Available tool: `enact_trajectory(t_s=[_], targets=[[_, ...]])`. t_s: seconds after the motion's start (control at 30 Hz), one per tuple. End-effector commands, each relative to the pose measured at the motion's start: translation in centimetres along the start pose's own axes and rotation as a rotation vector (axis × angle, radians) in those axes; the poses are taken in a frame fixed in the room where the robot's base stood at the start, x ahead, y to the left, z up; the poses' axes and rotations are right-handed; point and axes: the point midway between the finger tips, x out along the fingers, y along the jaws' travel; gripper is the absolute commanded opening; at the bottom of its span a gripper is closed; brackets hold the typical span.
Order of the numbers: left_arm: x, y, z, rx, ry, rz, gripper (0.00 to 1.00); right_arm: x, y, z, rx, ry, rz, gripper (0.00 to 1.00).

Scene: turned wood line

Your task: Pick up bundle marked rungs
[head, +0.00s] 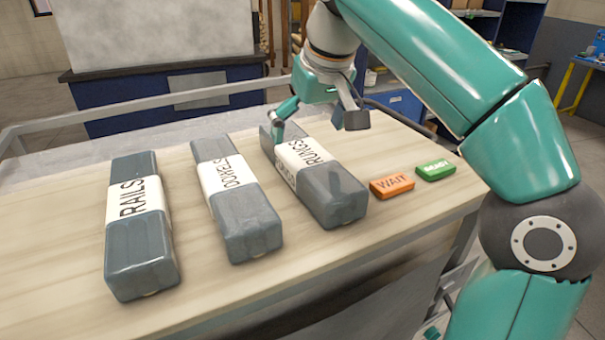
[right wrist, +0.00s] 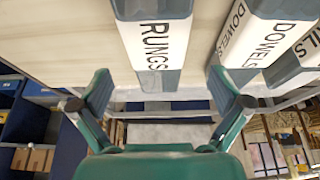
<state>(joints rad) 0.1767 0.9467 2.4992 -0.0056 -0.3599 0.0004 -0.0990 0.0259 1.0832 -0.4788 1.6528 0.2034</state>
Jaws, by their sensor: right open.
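The bundle marked RUNGS (head: 333,196) is a long grey wrapped block with a white paper band, lying on the wooden table. My right gripper (head: 315,124) is open over its far part, one finger on each side in the picture. In the right wrist view the RUNGS bundle (right wrist: 154,48) runs down from the top, and its end shows between the spread fingers of my right gripper (right wrist: 161,92). I see no finger gripping it; whether one touches it I cannot tell. My left gripper is not in view.
The DOWELS bundle (head: 246,218) and the RAILS bundle (head: 140,245) lie left of it, similarly wrapped. An orange WAIT tag (head: 392,187) and a green READY tag (head: 436,171) lie to the right. A pale rail (head: 150,112) runs behind the table (head: 70,262).

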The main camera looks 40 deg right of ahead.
Motion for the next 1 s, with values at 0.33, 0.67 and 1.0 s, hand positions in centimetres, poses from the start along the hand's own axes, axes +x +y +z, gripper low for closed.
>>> enact_trajectory(t_s=[0.33, 0.67, 1.0], targets=[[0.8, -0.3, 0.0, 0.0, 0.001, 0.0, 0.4, 2.8, 0.2, 0.2, 0.001, -0.002, 0.001, 1.0], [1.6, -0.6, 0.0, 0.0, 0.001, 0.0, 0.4, 6.8, 0.4, 0.3, 0.001, 0.0, 0.0, 1.0], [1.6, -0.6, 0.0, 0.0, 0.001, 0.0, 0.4, 7.0, 0.4, 0.3, 0.001, 0.0, -0.001, 0.87]])
